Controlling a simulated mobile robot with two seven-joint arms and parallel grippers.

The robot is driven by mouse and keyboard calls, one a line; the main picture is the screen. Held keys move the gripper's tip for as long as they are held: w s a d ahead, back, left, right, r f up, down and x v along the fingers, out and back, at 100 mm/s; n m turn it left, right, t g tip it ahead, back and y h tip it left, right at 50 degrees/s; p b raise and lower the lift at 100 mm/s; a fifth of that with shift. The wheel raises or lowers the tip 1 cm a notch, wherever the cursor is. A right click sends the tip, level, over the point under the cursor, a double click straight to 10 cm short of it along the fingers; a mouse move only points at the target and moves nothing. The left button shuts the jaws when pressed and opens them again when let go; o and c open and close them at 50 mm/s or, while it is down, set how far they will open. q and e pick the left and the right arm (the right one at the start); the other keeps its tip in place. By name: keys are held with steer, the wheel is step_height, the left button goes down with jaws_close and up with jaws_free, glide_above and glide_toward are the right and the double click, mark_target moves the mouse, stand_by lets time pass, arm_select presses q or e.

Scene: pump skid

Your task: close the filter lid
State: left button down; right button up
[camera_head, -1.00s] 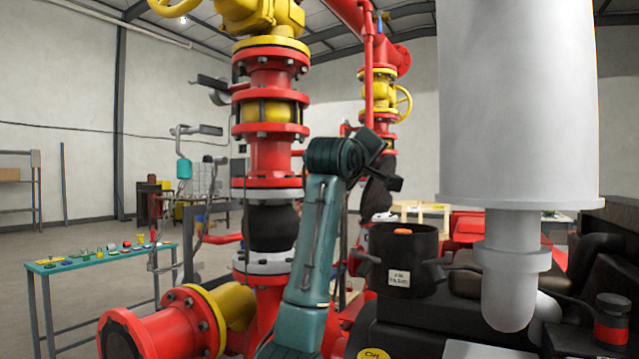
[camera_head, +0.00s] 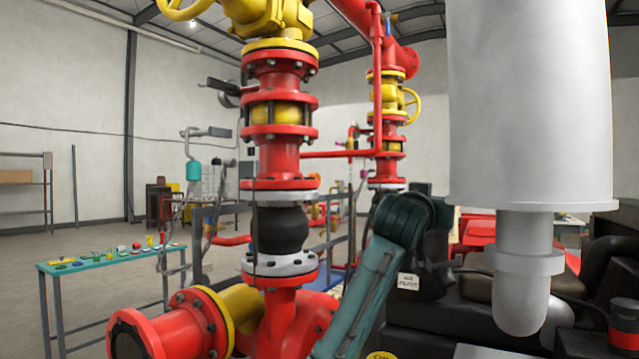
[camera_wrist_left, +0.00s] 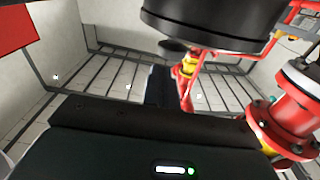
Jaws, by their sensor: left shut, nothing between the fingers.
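The black filter canister, whose white label (camera_head: 408,283) reads as an air filter, stands right of centre in the head view. My green left arm crosses in front of it and hides most of its body and top. I cannot make out the lid or how far open it is. In the left wrist view a large black cylinder (camera_wrist_left: 212,28), likely the canister, fills the top, with a small dark oval piece beside its lower left. My left gripper (camera_wrist_left: 160,74) is shut and empty below it. My right gripper is not in view.
A big grey cylinder (camera_head: 530,100) with a downward elbow hangs just right of the canister. Red flanged piping (camera_head: 278,160) with yellow valves rises left of my arm. A teal table (camera_head: 110,258) with small items stands far left. Open floor lies around it.

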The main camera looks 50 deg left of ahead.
arm_select(q)
steer(key=f, duration=0.1)
steer(key=d+f, duration=0.1)
steer(key=f, duration=0.1)
steer(key=shift+w+f+b, duration=0.15)
steer(key=shift+f+b, duration=0.05)
steer(key=shift+b, duration=0.15)
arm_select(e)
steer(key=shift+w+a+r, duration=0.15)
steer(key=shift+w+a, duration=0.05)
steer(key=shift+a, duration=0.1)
arm_select(q)
steer(key=shift+f, duration=0.1)
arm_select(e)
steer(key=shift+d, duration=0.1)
arm_select(q)
steer(key=b+v, duration=0.2)
steer(key=v, duration=1.1)
steer(key=shift+b, duration=0.3)
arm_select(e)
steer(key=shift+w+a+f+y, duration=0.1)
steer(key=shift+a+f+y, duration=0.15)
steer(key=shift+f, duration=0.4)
